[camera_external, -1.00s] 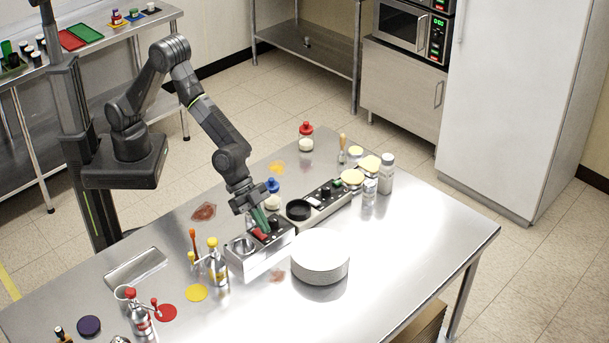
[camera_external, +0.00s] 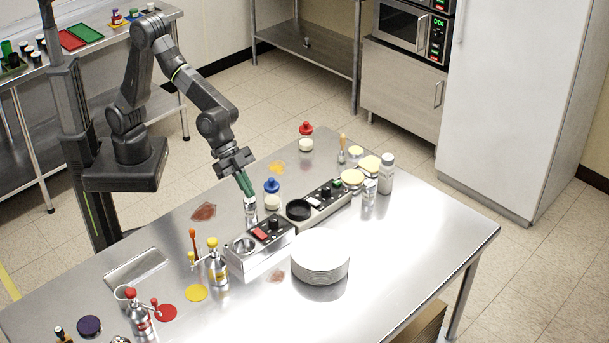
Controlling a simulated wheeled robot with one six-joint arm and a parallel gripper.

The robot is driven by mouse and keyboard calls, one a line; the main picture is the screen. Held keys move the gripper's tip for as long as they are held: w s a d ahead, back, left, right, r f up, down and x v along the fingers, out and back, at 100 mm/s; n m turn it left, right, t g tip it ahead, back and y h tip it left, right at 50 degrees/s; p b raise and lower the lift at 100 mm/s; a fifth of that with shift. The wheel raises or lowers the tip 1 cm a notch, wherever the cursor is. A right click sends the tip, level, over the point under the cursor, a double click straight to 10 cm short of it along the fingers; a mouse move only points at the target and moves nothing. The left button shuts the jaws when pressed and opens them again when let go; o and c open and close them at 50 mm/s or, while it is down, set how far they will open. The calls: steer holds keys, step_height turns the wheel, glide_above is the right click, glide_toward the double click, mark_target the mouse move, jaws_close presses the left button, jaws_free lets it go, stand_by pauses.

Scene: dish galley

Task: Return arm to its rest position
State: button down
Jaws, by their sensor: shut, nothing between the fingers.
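My gripper (camera_external: 245,187), with green fingers, is shut and empty. It points down above the back middle of the steel table (camera_external: 410,262). A small silver and white container (camera_external: 250,211) stands just below the fingertips in the picture; I cannot tell the exact gap. My arm rises from its column at the left, bends high up and reaches down to the right.
Below the gripper is a grey device (camera_external: 258,262) with a red switch. A second device (camera_external: 330,200) with a black round pad, a blue-lidded jar (camera_external: 272,200), a plate stack (camera_external: 320,266) and a yellow-topped bottle (camera_external: 215,266) stand around it. The table's right side is clear.

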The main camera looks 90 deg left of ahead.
steer(key=p, duration=0.2)
glide_above(263, 236)
step_height(263, 236, down, 8)
steer(key=shift+r, duration=0.1)
step_height(263, 236, down, 3)
steer(key=shift+b, duration=0.85)
steer(key=shift+f+b, duration=0.45)
steer(key=shift+f, duration=0.2)
steer(key=shift+a+r, duration=0.1)
steer(key=c, duration=2.2)
jaws_free()
